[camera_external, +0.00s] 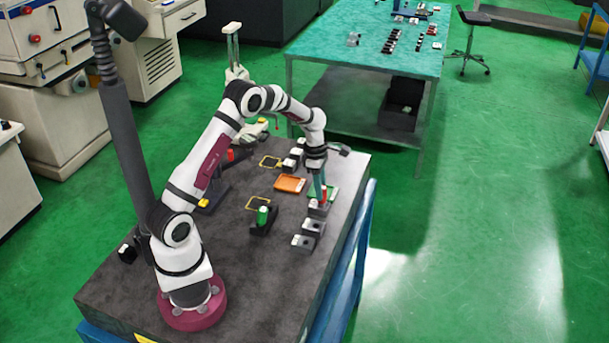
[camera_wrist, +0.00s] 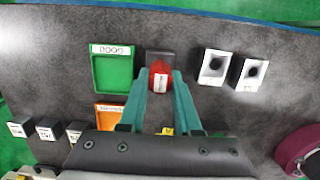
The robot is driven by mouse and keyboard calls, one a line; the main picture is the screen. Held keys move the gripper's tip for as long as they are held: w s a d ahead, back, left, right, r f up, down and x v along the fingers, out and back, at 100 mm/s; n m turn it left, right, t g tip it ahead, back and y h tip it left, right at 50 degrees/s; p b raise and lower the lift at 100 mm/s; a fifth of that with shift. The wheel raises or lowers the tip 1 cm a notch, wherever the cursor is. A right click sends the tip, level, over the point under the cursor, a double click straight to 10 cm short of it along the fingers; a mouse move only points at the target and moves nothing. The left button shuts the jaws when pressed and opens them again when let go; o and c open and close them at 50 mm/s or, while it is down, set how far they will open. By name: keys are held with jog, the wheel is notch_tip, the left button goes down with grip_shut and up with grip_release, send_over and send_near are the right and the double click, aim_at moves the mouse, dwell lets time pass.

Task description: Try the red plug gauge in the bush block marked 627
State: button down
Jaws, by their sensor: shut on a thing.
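The red plug gauge (camera_external: 324,195) is between the teal fingers of my gripper (camera_external: 320,185), which is shut on it. In the wrist view my gripper (camera_wrist: 160,88) holds the red gauge (camera_wrist: 160,76) by its sides. The gauge is over a bush block (camera_external: 318,209), whose dark edge (camera_wrist: 160,56) shows beyond it in the wrist view. I cannot tell how far the gauge is in the bore. Two more bush blocks (camera_wrist: 214,67) and (camera_wrist: 250,73) stand to the right in the wrist view, bores upward. No block number is legible.
A green tray (camera_wrist: 96,72) reading "GOOD" lies left of the gauge in the wrist view, with an orange tray (camera_wrist: 101,114) nearby. Several blocks (camera_wrist: 48,130) stand farther left. A green gauge (camera_external: 262,215) stands in a dark holder (camera_external: 263,227). Bare plate surrounds them.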

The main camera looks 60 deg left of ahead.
jog(key=shift+r, duration=2.1)
